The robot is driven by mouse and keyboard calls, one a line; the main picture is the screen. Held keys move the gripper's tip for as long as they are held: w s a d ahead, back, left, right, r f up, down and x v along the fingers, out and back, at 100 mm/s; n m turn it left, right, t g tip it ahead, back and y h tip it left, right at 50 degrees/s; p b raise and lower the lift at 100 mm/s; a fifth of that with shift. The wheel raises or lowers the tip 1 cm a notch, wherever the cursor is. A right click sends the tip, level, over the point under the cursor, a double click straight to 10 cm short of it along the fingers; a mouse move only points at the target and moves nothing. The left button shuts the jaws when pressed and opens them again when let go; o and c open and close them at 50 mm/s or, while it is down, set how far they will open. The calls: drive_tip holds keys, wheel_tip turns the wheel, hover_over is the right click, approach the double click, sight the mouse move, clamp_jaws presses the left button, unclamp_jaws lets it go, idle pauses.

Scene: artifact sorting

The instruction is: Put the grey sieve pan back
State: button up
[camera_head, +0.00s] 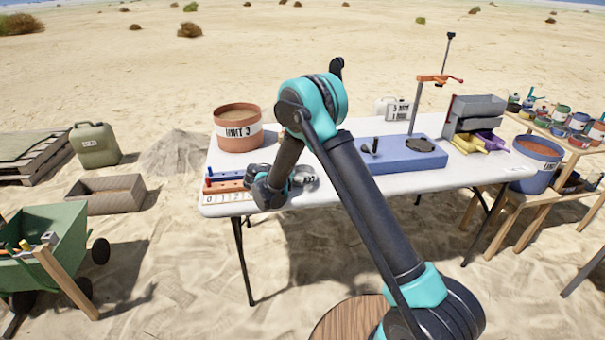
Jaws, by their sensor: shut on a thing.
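My arm reaches over the white folding table (340,215) and bends down to its left part. My gripper (292,179) is low over the table, mostly hidden by my wrist; its fingertips are not clear. A small round grey metal thing, seemingly the grey sieve pan (307,177), is at its right side, and my gripper is shut on it. I cannot tell whether the pan touches the table. A blue base (425,160) with an upright post, an orange clamp and a dark round spot on top stands right of my arm.
A terracotta "UNIT 3" bucket (238,138) stands at the table's back left. Blue and orange racks (226,184) and a scale strip lie left of my wrist. Grey bins (475,113) with yellow and purple trays and a blue bucket (537,165) stand right. The table's front middle is clear.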

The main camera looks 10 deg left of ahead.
drive_tip(key=o, duration=1.2)
drive_tip(key=shift+f, duration=0.1)
drive_tip(key=shift+c, duration=0.2)
